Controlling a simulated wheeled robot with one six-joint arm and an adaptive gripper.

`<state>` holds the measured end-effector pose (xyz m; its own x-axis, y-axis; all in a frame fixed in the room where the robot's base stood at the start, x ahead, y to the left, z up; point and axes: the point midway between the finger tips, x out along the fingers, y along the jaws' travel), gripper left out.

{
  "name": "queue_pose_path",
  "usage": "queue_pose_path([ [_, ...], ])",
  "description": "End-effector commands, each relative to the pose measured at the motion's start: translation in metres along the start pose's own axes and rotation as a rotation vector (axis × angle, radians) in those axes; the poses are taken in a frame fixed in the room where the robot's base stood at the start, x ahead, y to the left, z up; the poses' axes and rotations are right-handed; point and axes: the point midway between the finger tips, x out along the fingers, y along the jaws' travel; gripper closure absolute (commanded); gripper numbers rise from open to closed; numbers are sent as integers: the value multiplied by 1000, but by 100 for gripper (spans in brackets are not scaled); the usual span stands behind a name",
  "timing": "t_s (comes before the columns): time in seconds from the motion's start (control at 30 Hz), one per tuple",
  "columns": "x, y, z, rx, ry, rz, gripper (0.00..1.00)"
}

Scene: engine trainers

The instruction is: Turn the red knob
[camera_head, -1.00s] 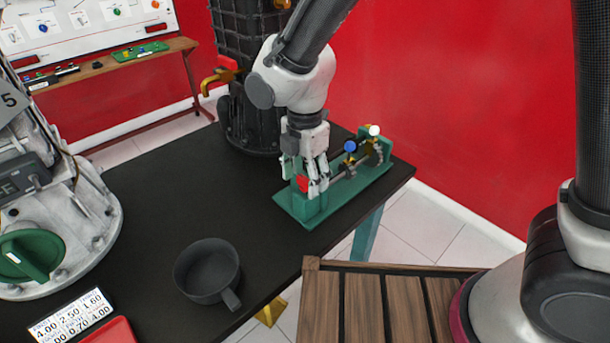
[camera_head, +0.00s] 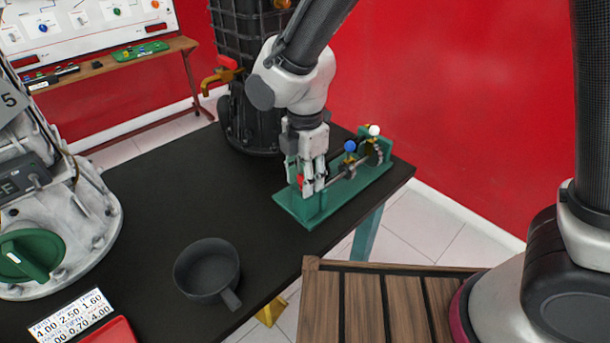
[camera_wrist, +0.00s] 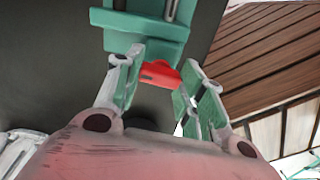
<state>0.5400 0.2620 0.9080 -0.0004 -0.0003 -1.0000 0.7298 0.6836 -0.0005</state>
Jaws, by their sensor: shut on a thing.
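The red knob (camera_wrist: 160,74) sits at the near end of a green valve stand (camera_head: 348,203) on the black table. In the wrist view it lies between the two green-padded fingers of my gripper (camera_wrist: 158,90). My gripper is shut on it and points down at it. In the head view my gripper (camera_head: 306,188) covers most of the knob, and only a small red patch shows between the fingers. The stand also carries a blue knob (camera_head: 350,146) and a white knob (camera_head: 374,130) farther along its pipe.
A dark pan (camera_head: 207,270) stands on the black table (camera_head: 150,190). A machine with a green dial (camera_head: 30,254) is at the left. A black caged cylinder (camera_head: 250,110) with a brass tap stands behind. A slatted wooden surface (camera_head: 365,305) is in front. The table's middle is clear.

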Motion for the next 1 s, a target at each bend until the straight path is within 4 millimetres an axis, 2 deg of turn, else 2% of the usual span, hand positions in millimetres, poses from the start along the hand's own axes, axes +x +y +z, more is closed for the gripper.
queue_pose_path([
  [1.0,-1,1,0,920,1,2,85],
])
